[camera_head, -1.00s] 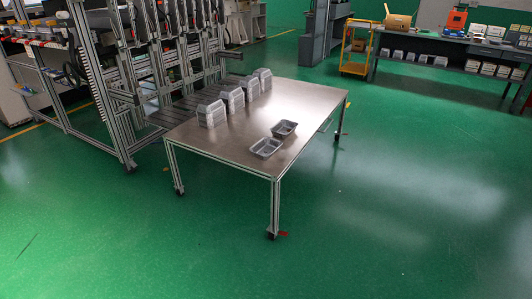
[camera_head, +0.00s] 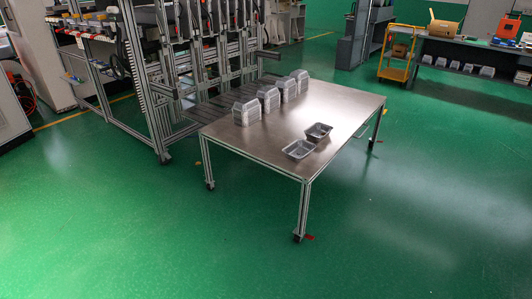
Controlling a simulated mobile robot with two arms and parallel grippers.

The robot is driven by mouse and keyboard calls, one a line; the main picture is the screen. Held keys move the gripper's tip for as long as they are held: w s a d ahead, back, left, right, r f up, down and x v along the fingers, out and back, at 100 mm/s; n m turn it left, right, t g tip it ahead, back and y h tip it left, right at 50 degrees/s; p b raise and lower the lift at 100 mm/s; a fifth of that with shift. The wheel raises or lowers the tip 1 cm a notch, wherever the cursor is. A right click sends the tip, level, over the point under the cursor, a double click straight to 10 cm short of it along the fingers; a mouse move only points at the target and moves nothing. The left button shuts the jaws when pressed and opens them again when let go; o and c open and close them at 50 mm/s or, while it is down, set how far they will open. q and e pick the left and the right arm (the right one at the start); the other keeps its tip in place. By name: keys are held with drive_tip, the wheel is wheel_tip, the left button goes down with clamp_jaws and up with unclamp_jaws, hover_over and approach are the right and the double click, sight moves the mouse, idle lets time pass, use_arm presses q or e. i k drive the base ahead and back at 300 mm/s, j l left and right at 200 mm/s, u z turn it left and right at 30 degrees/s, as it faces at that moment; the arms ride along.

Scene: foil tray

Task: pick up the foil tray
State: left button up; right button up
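Two open foil trays lie upright on the metal table (camera_head: 272,141). The nearer foil tray (camera_head: 299,150) is at the table's front right edge, and the other foil tray (camera_head: 318,131) is just behind it, close to the right edge. Several stacks of upside-down foil trays stand in a row along the table's left side, the nearest stack (camera_head: 246,112) at the front and the farthest stack (camera_head: 301,80) at the back. Neither of my grippers is in view.
A metal-framed machine (camera_head: 150,75) stands against the table's left side. Green floor (camera_head: 420,220) is open in front and to the right. A yellow cart (camera_head: 397,65) and a dark workbench (camera_head: 460,52) stand at the back right.

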sight(301, 149)
drive_tip(key=i+l+u, duration=0.15)
drive_tip(key=u, duration=0.25)
drive_tip(key=i+l+u, duration=0.1)
drive_tip(key=u, duration=0.3)
drive_tip(key=l+u, duration=0.6)
drive_tip(key=u, duration=0.2)
drive_tip(key=l+u, duration=0.15)
drive_tip(key=l, duration=0.35)
drive_tip(key=l+u, duration=0.1)
drive_tip(key=l, duration=0.4)
drive_tip(key=l+u, duration=0.15)
drive_tip(key=l, duration=0.3)
drive_tip(key=k+l+u, duration=0.1)
drive_tip(key=l, duration=0.4)
drive_tip(key=l+u, duration=0.15)
drive_tip(key=l, duration=0.35)
drive_tip(key=k+l+u, duration=0.15)
drive_tip(key=l, duration=0.3)
drive_tip(key=k+l+u, duration=0.1)
drive_tip(key=l, duration=0.35)
